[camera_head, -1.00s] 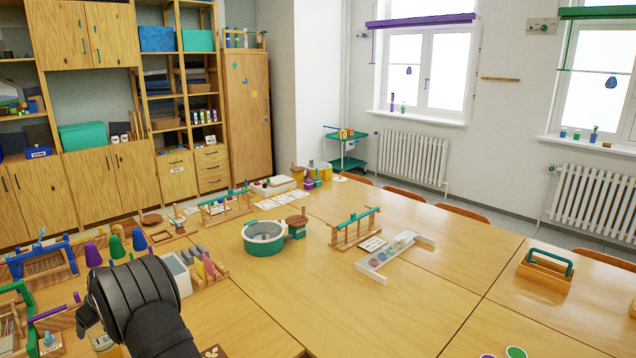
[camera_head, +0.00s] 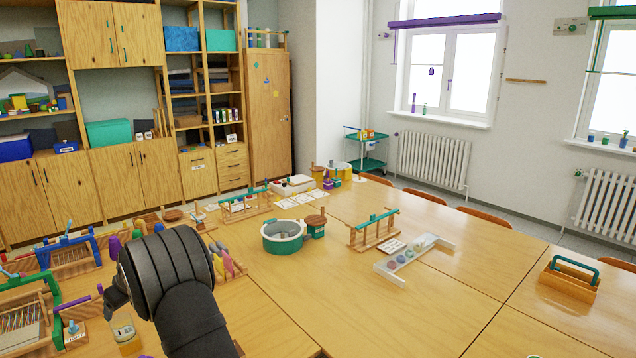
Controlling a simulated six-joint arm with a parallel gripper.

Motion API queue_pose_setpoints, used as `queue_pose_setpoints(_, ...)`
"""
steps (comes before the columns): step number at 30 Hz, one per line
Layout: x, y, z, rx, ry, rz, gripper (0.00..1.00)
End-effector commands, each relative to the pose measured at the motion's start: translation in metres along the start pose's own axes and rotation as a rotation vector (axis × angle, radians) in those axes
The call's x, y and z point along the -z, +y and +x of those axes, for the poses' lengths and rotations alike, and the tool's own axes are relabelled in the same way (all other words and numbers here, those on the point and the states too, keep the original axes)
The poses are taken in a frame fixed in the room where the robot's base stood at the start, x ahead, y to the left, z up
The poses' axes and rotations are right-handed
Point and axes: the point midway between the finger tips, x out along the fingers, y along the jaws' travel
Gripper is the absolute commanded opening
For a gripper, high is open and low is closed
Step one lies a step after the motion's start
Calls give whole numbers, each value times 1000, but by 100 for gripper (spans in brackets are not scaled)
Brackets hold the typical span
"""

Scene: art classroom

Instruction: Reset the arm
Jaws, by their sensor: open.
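My black arm (camera_head: 180,290) rises from the bottom edge at the lower left of the head view. Part of my gripper (camera_head: 116,296) shows as a small dark piece at its left side, above the near end of the table (camera_head: 345,290). The gripper is open, and I see nothing held in it. Most of the jaws are hidden behind the arm's thick wrist. A small jar with a yellow base (camera_head: 126,332) stands just below the gripper in the picture; I cannot tell the gap between them.
Wooden frames and a green frame (camera_head: 60,310) crowd the table left of my arm. The table's middle front is clear.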

Motion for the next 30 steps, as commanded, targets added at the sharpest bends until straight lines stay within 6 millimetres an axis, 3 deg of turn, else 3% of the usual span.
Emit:
queue_pose_setpoints(15, 0, 0, 87, 0, 1, 0, 80)
queue_pose_setpoints(22, 26, 0, 45, -2, 5, -1, 80)
queue_pose_setpoints(30, 7, 32, 2, -3, 3, 2, 80)
